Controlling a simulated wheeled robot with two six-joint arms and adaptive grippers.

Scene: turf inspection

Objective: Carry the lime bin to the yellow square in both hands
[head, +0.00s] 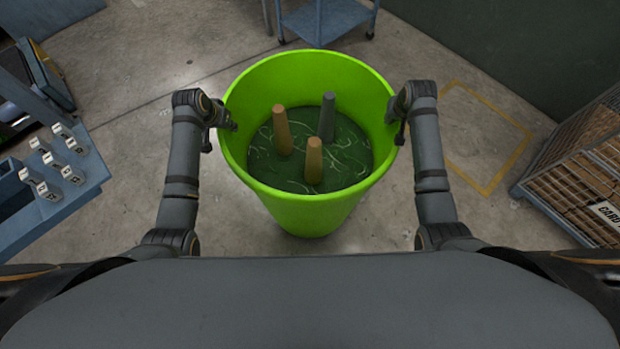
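The lime bin (310,208) stands upright in front of me, between my two arms. It holds a dark green disc or liquid with pale streaks (345,160), and two tan posts (282,131) and one grey post (327,118) stick up from it. My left gripper (220,130) is at the bin's left rim, with one finger inside the wall and one outside. My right gripper (396,120) is at the right rim, also astride the wall. How tightly the fingers close is too small to tell. The yellow square (478,184) is an outline on the floor to the right, partly hidden by my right arm.
A wire crate of brown boxes (585,165) stands right of the yellow square. A blue cart (322,22) stands behind the bin. A blue bench with switch-like parts (60,190) is at the left. Bare concrete lies between bin and square.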

